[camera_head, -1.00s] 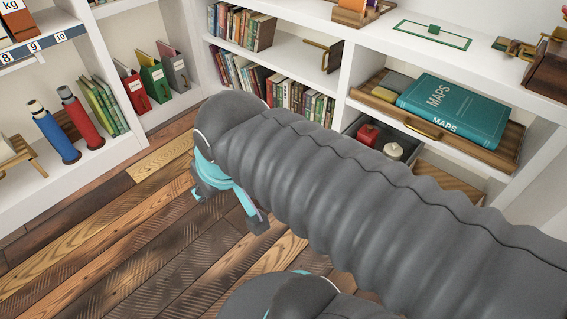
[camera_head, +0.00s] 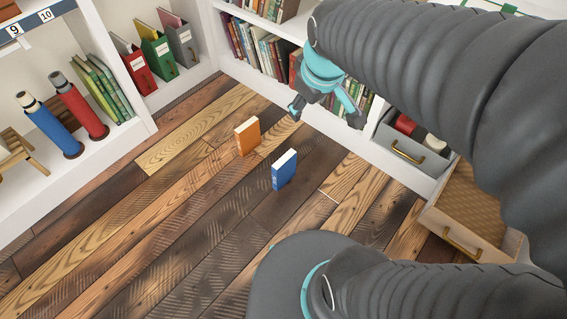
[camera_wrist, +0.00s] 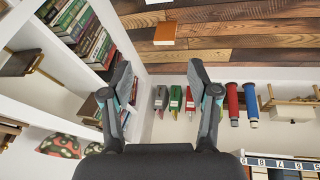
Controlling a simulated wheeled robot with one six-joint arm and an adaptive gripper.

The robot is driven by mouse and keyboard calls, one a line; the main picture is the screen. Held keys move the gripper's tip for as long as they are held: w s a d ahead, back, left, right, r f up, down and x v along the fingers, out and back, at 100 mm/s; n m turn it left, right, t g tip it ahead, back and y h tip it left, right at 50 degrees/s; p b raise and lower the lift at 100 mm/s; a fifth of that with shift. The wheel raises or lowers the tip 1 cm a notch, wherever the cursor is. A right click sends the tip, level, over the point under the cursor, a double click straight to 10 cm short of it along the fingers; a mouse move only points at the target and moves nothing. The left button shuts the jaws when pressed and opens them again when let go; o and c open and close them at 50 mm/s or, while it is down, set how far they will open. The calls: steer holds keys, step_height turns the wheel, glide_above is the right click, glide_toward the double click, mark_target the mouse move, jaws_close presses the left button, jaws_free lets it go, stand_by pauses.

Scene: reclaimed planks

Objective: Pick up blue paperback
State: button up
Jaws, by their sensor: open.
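The blue paperback (camera_head: 284,170) stands upright on the wooden floor in the head view. An orange book (camera_head: 247,136) stands a little behind it to the left. My gripper (camera_head: 326,113) is open and empty, above and to the right of the blue paperback, near the bookshelf and apart from both books. In the wrist view my gripper (camera_wrist: 162,100) has its fingers spread with nothing between them. The orange book also shows at the top of the wrist view (camera_wrist: 165,33). The blue paperback's cover is not clearly seen there.
A low shelf with several books (camera_head: 262,50) runs along the back. A grey drawer (camera_head: 408,150) and an open wooden drawer (camera_head: 466,229) jut out at right. Blue and red rolls (camera_head: 52,130) stand on the left shelf. The plank floor (camera_head: 170,220) is mostly clear.

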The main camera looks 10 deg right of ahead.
steer(key=w+f+n+g, duration=0.2)
steer(key=w+f+n, duration=0.6)
steer(key=w, duration=0.4)
steer(key=n+g, duration=0.2)
steer(key=n, duration=0.7)
glide_above(285, 159)
step_height(285, 159, down, 26)
step_height(285, 159, down, 15)
steer(key=n, duration=0.2)
steer(key=shift+r+n, duration=0.2)
steer(key=shift+n, duration=0.1)
steer(key=shift+a+f+p, duration=0.15)
steer(key=shift+f+p, duration=0.15)
steer(key=shift+f, duration=2.8)
jaws_close()
